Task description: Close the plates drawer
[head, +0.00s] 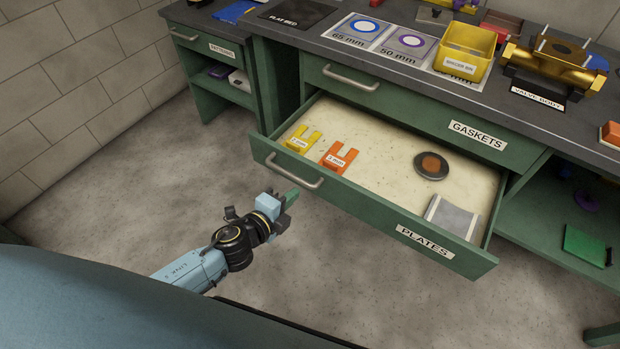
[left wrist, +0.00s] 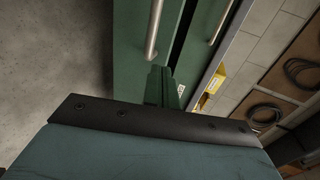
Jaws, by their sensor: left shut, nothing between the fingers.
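The green plates drawer (head: 358,210) is pulled well out of the workbench in the head view, labelled PLATES. Its metal handle (head: 294,170) is on the left part of the front panel. Inside lie a yellow forked shim (head: 304,139), an orange forked shim (head: 339,156), a dark disc with a brown centre (head: 431,165) and a grey plate (head: 452,216). My left gripper (head: 291,196) is shut and empty, in front of the drawer near the handle; contact cannot be told. In the left wrist view, a drawer handle (left wrist: 154,30) shows beyond the gripper. My right gripper is not in view.
The closed gaskets drawer (head: 420,112) is above. On the worktop stand a yellow bin (head: 466,52), a brass valve body (head: 556,62) and marked mats (head: 362,28). An open shelf (head: 570,215) lies right of the drawer. The floor (head: 110,190) at left is clear.

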